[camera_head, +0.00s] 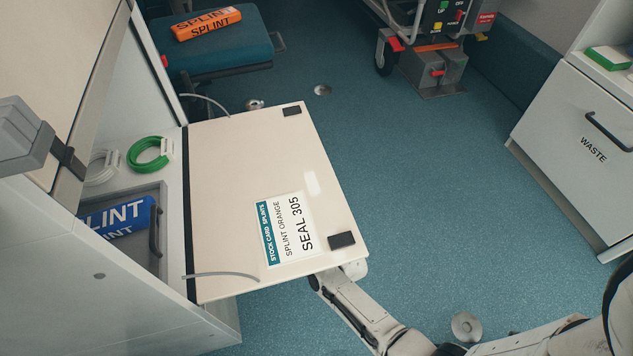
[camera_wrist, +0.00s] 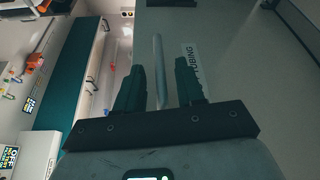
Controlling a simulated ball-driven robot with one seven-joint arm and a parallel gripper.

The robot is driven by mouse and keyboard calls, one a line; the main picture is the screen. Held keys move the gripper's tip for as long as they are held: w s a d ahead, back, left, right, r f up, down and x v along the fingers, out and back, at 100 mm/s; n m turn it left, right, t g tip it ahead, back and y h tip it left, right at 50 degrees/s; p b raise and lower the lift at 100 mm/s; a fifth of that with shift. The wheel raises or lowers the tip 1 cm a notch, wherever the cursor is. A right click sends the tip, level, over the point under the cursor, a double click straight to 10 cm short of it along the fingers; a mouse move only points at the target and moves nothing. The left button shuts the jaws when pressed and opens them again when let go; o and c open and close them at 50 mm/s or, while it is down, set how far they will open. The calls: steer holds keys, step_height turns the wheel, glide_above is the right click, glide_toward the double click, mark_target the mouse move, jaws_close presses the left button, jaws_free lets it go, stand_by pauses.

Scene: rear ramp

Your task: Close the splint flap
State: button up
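The splint flap (camera_head: 255,170) is open in the head view. It lies roughly level, hinged along its left edge at the cabinet (camera_head: 160,320), with a stock card (camera_head: 288,228) on its upper face. My arm runs under the flap's near right corner, and the flap hides my gripper there. In the wrist view my gripper (camera_wrist: 159,78) has its two dark fingers apart. A grey bar (camera_wrist: 160,55) shows in the gap between them; I cannot tell how near it is.
The open compartment holds a blue splint (camera_head: 125,216); a green coil (camera_head: 146,158) lies behind it. An orange splint (camera_head: 207,22) lies on a teal seat (camera_head: 225,50). A waste cabinet (camera_head: 580,140) stands at right. The floor (camera_head: 430,170) between is clear.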

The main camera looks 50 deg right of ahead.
steer(key=shift+x, duration=0.95)
jaws_close()
